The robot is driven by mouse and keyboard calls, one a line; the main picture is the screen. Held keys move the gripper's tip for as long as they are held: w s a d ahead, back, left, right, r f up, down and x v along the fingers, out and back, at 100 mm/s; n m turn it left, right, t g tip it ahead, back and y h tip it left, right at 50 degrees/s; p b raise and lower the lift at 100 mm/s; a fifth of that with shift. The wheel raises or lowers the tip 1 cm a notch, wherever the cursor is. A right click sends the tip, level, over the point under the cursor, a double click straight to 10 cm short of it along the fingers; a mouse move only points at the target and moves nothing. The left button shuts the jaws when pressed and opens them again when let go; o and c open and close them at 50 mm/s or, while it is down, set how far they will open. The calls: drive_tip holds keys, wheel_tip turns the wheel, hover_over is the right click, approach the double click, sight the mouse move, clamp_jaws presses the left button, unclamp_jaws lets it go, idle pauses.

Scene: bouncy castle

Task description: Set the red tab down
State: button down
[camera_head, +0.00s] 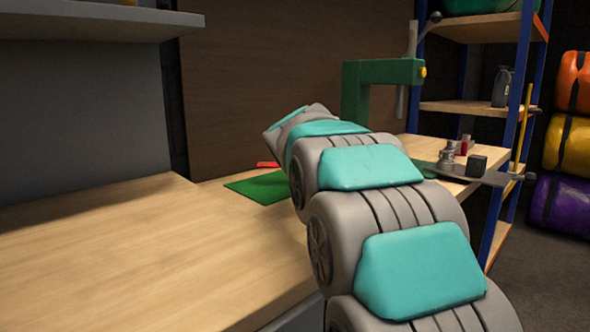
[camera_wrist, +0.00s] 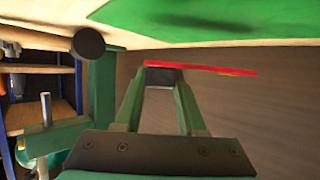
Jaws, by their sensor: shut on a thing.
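The red tab (camera_wrist: 215,69) is a thin flat strip at the tips of my gripper (camera_wrist: 163,77) in the wrist view. The two green fingers are shut on it, and it sticks out to the right of them. In the head view a bit of the red tab (camera_head: 267,164) shows just beyond the green mat (camera_head: 255,187). There my arm hides the gripper itself. The green mat also shows at the top of the wrist view (camera_wrist: 200,20), apart from the tab in that picture. I cannot tell whether the tab touches the bench.
The wooden bench (camera_head: 110,255) is clear at left. A green press (camera_head: 385,72) stands behind my arm. Small metal parts and a dark block (camera_head: 476,165) sit at right, near a shelf rack (camera_head: 483,107). A brown panel (camera_head: 270,80) backs the bench.

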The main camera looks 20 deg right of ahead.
drive_tip(key=shift+w+f, duration=0.1)
drive_tip(key=shift+w, duration=0.35)
drive_tip(key=shift+f, duration=1.65)
drive_tip(key=shift+f+b, duration=0.35)
drive_tip(key=shift+b, duration=0.05)
drive_tip(key=shift+f, duration=0.1)
